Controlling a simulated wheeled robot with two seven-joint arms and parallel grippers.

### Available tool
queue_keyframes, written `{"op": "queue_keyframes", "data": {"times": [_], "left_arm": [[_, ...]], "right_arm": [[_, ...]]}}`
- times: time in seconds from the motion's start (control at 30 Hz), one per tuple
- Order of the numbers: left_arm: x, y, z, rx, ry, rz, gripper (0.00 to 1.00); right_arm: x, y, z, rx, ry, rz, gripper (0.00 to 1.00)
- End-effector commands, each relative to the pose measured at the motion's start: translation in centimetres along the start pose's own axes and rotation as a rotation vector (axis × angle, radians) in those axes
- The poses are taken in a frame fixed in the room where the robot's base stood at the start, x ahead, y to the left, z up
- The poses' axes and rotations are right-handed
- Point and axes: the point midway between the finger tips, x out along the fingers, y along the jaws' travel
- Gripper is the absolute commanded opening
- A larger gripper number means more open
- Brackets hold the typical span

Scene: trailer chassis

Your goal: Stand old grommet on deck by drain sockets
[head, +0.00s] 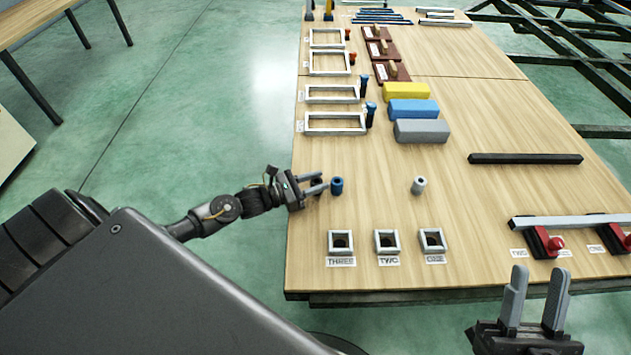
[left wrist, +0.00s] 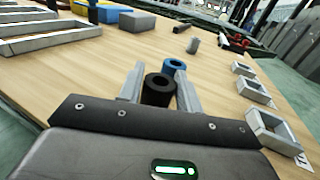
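My left gripper (head: 318,186) is low over the left edge of the wooden deck (head: 450,200), its fingers closed against both sides of a black hollow grommet (left wrist: 158,90). In the head view the fingers mostly hide this grommet; I cannot tell whether it touches the deck. A blue grommet (head: 337,186) stands upright just beyond the fingertips and also shows in the left wrist view (left wrist: 174,66). A grey grommet (head: 419,185) stands further right. Three square drain sockets, THREE (head: 341,241), TWO (head: 387,241) and ONE (head: 432,240), line the front. My right gripper (head: 534,300) is open and empty.
Yellow (head: 405,90), blue (head: 413,108) and grey (head: 421,130) blocks and rectangular frames (head: 335,123) lie further back. A dark bar (head: 525,158) lies right. Red clamps (head: 545,243) and a light rail (head: 570,221) are front right. Deck between grey grommet and sockets is clear.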

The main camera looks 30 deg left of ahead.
Motion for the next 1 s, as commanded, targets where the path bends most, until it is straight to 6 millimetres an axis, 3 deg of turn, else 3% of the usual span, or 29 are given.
{"op": "queue_keyframes", "data": {"times": [0.13, 0.53, 1.0], "left_arm": [[0.0, 0.0, 0.1, 0.000, 0.000, 0.000, 0.53], [-0.2, 0.0, 0.4, 0.001, 0.001, 0.000, 0.53], [-9.7, 0.0, 0.3, 0.001, 0.003, -0.001, 0.53]], "right_arm": [[0.0, 0.0, 0.0, 0.000, -0.002, 0.000, 0.36], [0.2, -0.3, 0.4, 0.005, -0.049, -0.009, 0.36], [0.0, -1.4, 2.3, 0.022, -0.226, -0.041, 0.36]]}}
